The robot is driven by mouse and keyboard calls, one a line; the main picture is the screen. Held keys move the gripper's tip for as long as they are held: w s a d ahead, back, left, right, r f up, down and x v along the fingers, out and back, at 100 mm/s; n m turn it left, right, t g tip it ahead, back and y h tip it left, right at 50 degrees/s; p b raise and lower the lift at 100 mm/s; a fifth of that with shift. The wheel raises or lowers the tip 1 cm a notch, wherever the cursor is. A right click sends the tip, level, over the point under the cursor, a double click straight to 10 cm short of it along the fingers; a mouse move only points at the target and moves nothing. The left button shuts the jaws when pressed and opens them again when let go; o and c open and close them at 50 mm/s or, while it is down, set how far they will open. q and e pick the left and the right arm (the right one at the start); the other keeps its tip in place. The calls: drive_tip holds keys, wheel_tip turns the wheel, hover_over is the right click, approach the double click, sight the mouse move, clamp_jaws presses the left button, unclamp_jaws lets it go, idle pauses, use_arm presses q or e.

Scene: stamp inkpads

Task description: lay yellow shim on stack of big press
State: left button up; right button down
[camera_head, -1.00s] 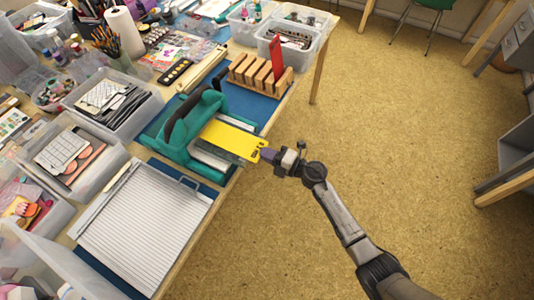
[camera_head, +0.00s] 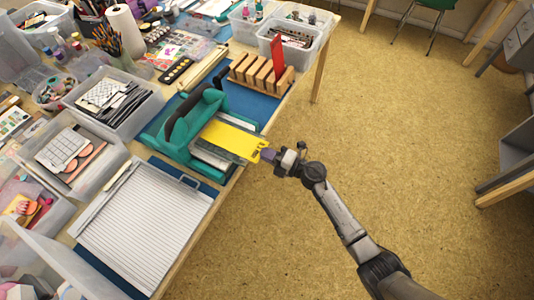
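The yellow shim (camera_head: 232,139) is a flat plate with a tab at its right end. It lies level over the bed of the big press (camera_head: 190,122), a green machine with a dark handle. Below the shim, grey-white plates of the stack (camera_head: 212,156) show at its front edge. I cannot tell whether the shim touches them. My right gripper (camera_head: 269,154) is at the shim's tab, with its fingers shut on it. My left gripper is not in view.
A wooden rack (camera_head: 262,76) holding a red plate (camera_head: 277,57) stands behind the press. A ribbed white board (camera_head: 145,228) lies in front. Clear bins (camera_head: 112,103) crowd the left side. The floor to the right is open.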

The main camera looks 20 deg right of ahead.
drive_tip(key=shift+f+b, duration=0.3)
drive_tip(key=shift+f, duration=0.1)
idle(0.5)
drive_tip(key=c, duration=1.3)
unclamp_jaws()
drive_tip(key=shift+s+d, duration=0.1)
drive_tip(key=p+v, duration=0.1)
drive_tip(key=v, duration=0.3)
drive_tip(key=shift+s+d, duration=0.2)
drive_tip(key=shift+s, duration=0.1)
